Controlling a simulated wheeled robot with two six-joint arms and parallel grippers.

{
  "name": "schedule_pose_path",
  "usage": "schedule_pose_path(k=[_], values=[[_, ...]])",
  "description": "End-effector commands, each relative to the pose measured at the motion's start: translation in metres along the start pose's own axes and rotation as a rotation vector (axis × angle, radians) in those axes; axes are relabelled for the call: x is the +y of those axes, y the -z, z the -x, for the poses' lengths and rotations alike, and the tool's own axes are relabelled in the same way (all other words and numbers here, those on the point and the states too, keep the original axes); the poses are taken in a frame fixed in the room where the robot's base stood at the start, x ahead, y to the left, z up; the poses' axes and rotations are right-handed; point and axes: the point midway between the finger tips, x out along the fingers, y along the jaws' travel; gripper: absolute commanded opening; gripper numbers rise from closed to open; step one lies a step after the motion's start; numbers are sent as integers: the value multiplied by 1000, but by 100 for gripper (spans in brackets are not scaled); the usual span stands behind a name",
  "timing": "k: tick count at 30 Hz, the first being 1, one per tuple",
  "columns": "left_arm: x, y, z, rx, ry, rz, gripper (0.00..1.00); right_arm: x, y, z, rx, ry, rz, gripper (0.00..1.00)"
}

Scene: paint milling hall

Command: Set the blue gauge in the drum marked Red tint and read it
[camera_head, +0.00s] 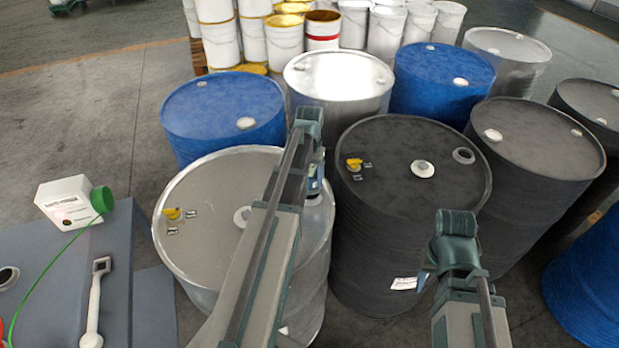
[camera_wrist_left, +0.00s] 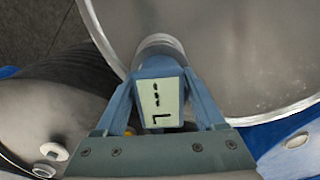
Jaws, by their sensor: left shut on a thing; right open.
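The blue gauge (camera_head: 313,187) is gripped in my left gripper (camera_head: 312,168), above the right side of the silver drum (camera_head: 205,255). In the left wrist view the gauge (camera_wrist_left: 158,103) has a pale display with dark marks, and a silver cylinder lies beyond it. I cannot tell whether it sits in an opening. The silver drum has a yellow tag and small labels, too small to read; my left arm hides part of its lid. The dark drum (camera_head: 385,215) beside it has similar tags. My right gripper (camera_head: 430,268) is open and empty in front of the dark drum.
Blue drums (camera_head: 222,110) (camera_head: 440,85), another silver drum (camera_head: 340,80) and several dark drums stand close together behind and right. White buckets (camera_head: 270,40) are stacked at the back. A grey bench (camera_head: 140,275) with a white bottle (camera_head: 65,203) stands at left.

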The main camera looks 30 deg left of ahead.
Motion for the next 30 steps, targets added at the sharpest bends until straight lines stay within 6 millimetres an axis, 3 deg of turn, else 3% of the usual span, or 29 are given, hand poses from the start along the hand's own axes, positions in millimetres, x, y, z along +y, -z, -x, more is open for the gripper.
schedule_pose_path(k=[12,30], values=[[0,0,-12,0,0,0,0,-1,1,-12,0,0,0,50],[0,0,-16,0,0,0,0,-2,1,-15,0,0,0,50]])
